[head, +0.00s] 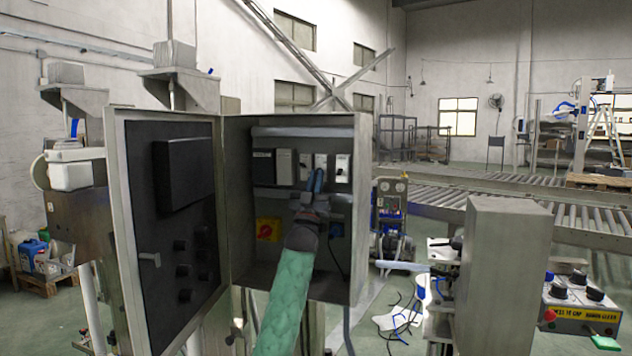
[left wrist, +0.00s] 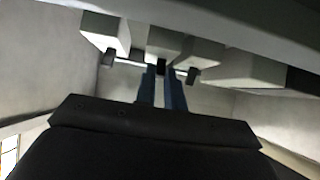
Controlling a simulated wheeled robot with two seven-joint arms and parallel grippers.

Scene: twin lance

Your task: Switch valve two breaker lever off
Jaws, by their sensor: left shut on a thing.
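An open grey breaker box (head: 240,180) stands ahead, with a row of breakers inside. The white breakers include one at the left (head: 285,166) and one at the right (head: 342,168); any labels are too small to read. My left gripper (head: 315,180) reaches into the box, its blue fingers in front of the middle breakers. In the left wrist view the fingers (left wrist: 162,72) are shut on a small dark lever (left wrist: 161,67) of the middle white breaker (left wrist: 170,45). Dark levers on its neighbours (left wrist: 109,58) (left wrist: 193,76) are free. Which breaker is valve two, I cannot tell. My right gripper is out of view.
The box door (head: 168,215) hangs open at the left. A yellow plate with a red rotary switch (head: 268,230) is lower in the box, left of my arm. A grey cabinet (head: 503,275) and a control box with knobs (head: 582,300) stand at the right.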

